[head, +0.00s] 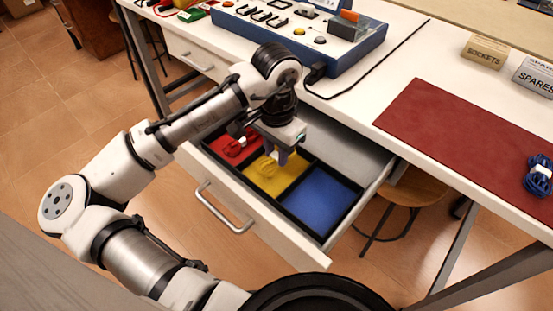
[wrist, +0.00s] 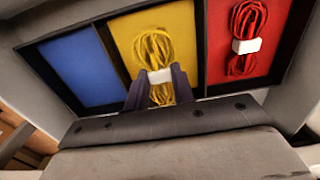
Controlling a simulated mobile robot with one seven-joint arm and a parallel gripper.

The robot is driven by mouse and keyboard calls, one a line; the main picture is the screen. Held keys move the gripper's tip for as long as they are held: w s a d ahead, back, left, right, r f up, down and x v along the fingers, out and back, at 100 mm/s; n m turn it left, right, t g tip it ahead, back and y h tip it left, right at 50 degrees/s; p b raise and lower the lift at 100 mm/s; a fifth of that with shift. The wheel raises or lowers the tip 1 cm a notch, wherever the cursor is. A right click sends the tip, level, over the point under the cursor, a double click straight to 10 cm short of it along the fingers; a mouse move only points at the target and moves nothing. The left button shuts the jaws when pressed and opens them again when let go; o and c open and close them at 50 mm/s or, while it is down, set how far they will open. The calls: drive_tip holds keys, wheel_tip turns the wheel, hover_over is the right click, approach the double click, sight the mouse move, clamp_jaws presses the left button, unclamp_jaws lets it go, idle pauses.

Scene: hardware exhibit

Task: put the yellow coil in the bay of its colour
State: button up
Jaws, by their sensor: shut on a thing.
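The yellow coil (wrist: 155,52), tied with a white band, is between the fingers of my gripper (wrist: 158,85) in the wrist view. My gripper is shut on the coil at its band. In the head view my gripper (head: 281,156) reaches down into the open drawer, over the yellow bay (head: 285,182). The yellow coil (head: 262,166) shows there against the yellow bay, partly hidden by the gripper. I cannot tell whether the coil touches the bay floor.
A red coil (head: 238,147) lies in the red bay (wrist: 272,72); the blue bay (head: 320,200) is empty. The drawer front (head: 245,212) is pulled out. On the desk are a blue console (head: 300,35), a red mat (head: 455,135) and a blue coil (head: 539,178).

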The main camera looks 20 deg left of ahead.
sight(276, 155)
drive_tip(key=shift+f, duration=1.4)
drive_tip(key=shift+f, duration=0.2)
drive_tip(key=o, duration=1)
drive_tip(key=shift+r, duration=0.1)
wheel_tip(276, 155, up, 12)
drive_tip(key=shift+r+p, duration=0.1)
drive_tip(key=shift+p, duration=0.7)
